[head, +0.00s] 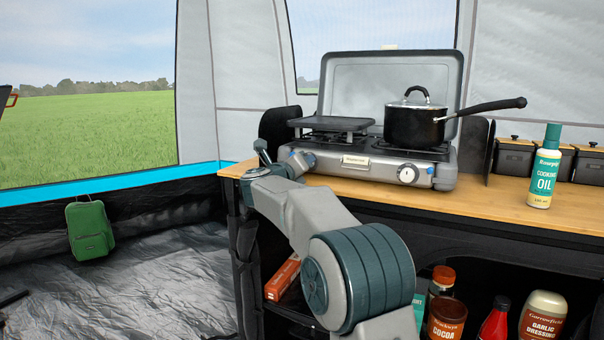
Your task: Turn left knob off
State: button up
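A grey two-burner camping stove (355,176) stands on the wooden counter with its lid raised. Its right knob (407,173) is white and in plain view on the front panel. The left knob (309,159) shows only in part at the left end of the panel, just behind my wrist. My gripper (262,152) is at the stove's front left corner, beside the left knob. It is small and seen from behind, so its opening is hidden, and I cannot tell whether it touches the knob.
A lidded black pot (413,125) sits on the right burner, its handle pointing right. A flat dark plate (331,124) lies over the left burner. A cooking oil bottle (543,170) stands at the counter's right. Bottles and jars fill the shelf below.

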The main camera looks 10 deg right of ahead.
jog(key=shift+a+m+b, duration=0.1)
jog(key=shift+m+b, duration=0.4)
jog(key=shift+m, duration=0.4)
jog(key=o, duration=1)
jog(key=shift+c, duration=0.2)
jog(key=p+v, duration=0.2)
jog(key=v, duration=1.1)
jog(key=shift+s+a, duration=0.25)
jog(key=shift+s, duration=0.05)
